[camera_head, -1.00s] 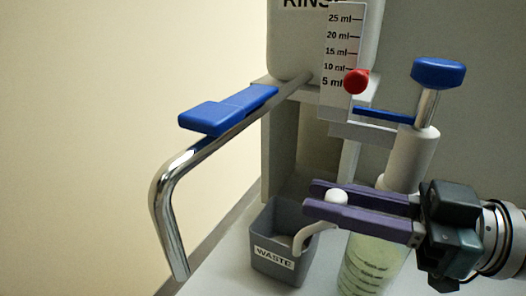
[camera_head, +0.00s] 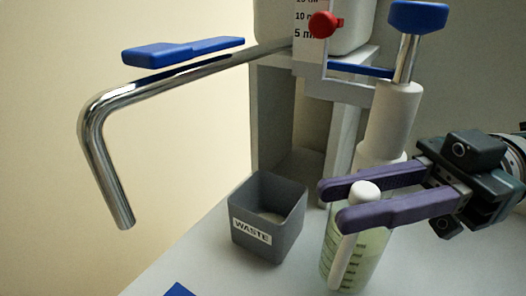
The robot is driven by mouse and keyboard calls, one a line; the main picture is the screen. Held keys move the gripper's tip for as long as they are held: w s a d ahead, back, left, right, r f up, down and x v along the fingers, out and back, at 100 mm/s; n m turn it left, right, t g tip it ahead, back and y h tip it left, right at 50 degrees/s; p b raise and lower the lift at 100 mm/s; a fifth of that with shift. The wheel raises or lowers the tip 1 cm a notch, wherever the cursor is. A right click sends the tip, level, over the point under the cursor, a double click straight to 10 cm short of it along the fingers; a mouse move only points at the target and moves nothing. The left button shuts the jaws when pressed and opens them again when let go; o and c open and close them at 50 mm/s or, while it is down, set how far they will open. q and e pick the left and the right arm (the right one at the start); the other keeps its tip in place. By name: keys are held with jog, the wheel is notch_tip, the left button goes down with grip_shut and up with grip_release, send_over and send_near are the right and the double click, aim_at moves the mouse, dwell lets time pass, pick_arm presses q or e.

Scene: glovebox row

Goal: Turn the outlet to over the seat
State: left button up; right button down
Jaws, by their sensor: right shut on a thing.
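The outlet (camera_head: 344,262) is a white bent tube with a rounded top, on the bottle dispenser. My right gripper (camera_head: 335,204), with purple fingers, comes in from the right and is shut on the outlet's rounded top. The tube hangs down in front of the clear bottle (camera_head: 372,250) with pale green liquid. The outlet is to the right of the grey WASTE box (camera_head: 251,233), apart from it. A blue piece (camera_head: 180,290), perhaps part of the seat, shows at the bottom edge, mostly cut off. My left gripper is out of view.
A chrome pipe (camera_head: 104,160) with a blue lever (camera_head: 183,51) reaches left from the rinse tank (camera_head: 352,22). The dispenser's white body (camera_head: 388,118) with a blue knob (camera_head: 419,15) stands behind my gripper.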

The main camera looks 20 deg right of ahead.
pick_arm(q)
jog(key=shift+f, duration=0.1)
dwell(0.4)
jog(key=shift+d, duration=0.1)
pick_arm(e)
jog(key=c, duration=0.7)
grip_release()
pick_arm(q)
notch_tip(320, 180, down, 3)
jog(key=b, duration=0.2)
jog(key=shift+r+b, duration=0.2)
jog(key=shift+b, duration=0.1)
pick_arm(e)
jog(key=d, duration=0.3)
jog(key=s+d, duration=0.1)
jog(key=d, duration=0.6)
jog(key=shift+s, duration=0.25)
